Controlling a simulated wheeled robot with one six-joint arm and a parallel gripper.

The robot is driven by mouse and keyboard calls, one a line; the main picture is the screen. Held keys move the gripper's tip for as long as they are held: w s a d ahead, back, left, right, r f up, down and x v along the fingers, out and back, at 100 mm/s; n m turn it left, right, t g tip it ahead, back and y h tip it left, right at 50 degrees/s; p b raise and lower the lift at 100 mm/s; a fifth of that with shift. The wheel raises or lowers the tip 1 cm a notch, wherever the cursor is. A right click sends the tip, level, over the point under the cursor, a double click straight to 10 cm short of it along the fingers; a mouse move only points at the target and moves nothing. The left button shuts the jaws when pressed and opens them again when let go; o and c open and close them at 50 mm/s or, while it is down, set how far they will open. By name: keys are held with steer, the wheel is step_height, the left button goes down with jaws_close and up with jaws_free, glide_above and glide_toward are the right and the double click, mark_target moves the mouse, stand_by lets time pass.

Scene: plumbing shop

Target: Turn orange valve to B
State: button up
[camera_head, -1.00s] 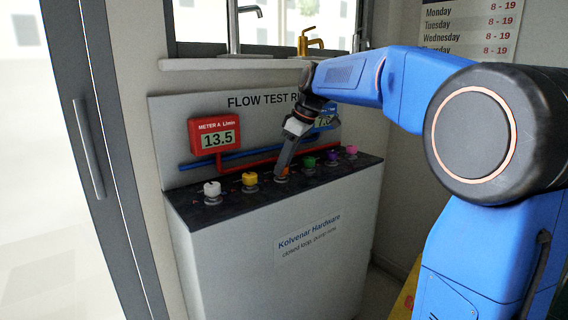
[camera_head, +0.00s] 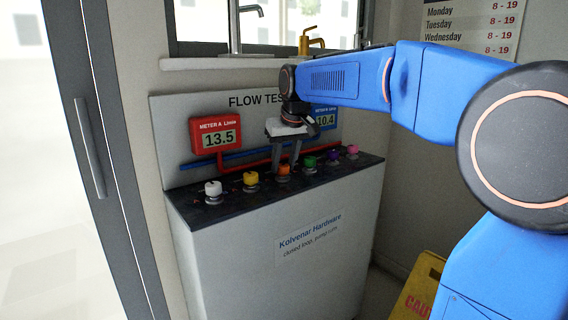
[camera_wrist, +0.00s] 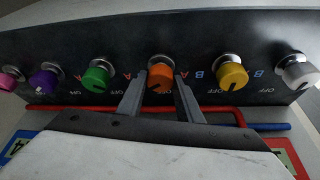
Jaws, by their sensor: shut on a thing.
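The orange valve (camera_head: 284,169) is a small round knob in the middle of the row on the dark bench top; it also shows in the wrist view (camera_wrist: 160,82). My gripper (camera_head: 285,164) reaches down from above with one finger on each side of it. In the wrist view my fingers (camera_wrist: 160,100) straddle the knob and are shut on it. A dark mark shows on its near edge, pointing toward the bottom of the picture. Red A and blue B letters and OFF print lie around the knobs; which letters belong to the orange one is hard to tell.
White (camera_head: 213,188) and yellow (camera_head: 250,179) knobs stand to the left, green (camera_head: 310,162), purple (camera_head: 333,155) and pink (camera_head: 352,150) to the right. Red Meter A (camera_head: 217,134) reads 13.5; blue Meter B (camera_head: 325,117) reads 10.4, partly behind my arm. Red and blue pipes run behind.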

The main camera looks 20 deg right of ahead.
steer(key=shift+m, duration=0.3)
steer(key=o, duration=1)
steer(key=shift+o, duration=0.2)
steer(key=shift+r, duration=0.1)
steer(key=a+v, duration=0.1)
steer(key=v, duration=1.6)
steer(key=shift+d, duration=0.25)
steer(key=shift+r, duration=0.1)
